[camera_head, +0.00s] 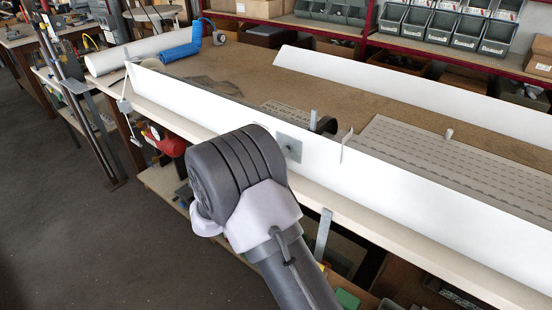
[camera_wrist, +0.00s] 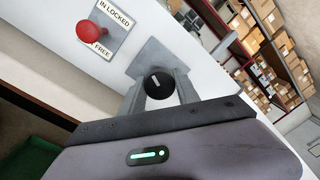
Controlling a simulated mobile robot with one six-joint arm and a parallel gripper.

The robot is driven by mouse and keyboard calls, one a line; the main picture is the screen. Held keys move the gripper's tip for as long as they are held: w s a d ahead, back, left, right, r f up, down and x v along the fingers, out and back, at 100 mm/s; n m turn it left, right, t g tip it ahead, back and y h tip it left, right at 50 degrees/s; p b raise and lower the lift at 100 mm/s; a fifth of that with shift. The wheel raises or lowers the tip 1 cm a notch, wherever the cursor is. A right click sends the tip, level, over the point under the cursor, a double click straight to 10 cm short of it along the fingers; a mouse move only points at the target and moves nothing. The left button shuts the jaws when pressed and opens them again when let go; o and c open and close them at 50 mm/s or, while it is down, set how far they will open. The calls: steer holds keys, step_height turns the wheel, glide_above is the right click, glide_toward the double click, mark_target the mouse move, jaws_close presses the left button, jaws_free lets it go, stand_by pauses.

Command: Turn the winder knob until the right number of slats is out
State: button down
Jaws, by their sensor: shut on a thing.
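The winder knob (camera_wrist: 157,82) is round and black with a short white mark, in front of a grey plate (camera_wrist: 148,55) on a white board. My gripper (camera_wrist: 159,91) is shut on the knob, one grey finger on each side. In the head view, my wrist hides the knob and fingers; the grey plate (camera_head: 289,146) shows beside it. A pale grey sheet with rows of dark slots (camera_head: 455,165) lies behind the white board, at the right. I cannot count its slats.
A red knob (camera_wrist: 89,30) sits by a sign (camera_wrist: 112,22) reading "IN LOCKED" and "FREE". The long white board (camera_head: 420,195) runs along the bench front; another (camera_head: 400,85) stands behind. A blue roll (camera_head: 180,50) lies at the far left. Grey bins (camera_head: 430,25) line the back.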

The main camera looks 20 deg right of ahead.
steer(key=shift+m, duration=2.8)
steer(key=shift+w+r+m, duration=0.1)
steer(key=shift+r+m, duration=0.05)
steer(key=shift+m, duration=1.05)
steer(key=c, duration=0.9)
jaws_free()
steer(key=shift+f, duration=0.2)
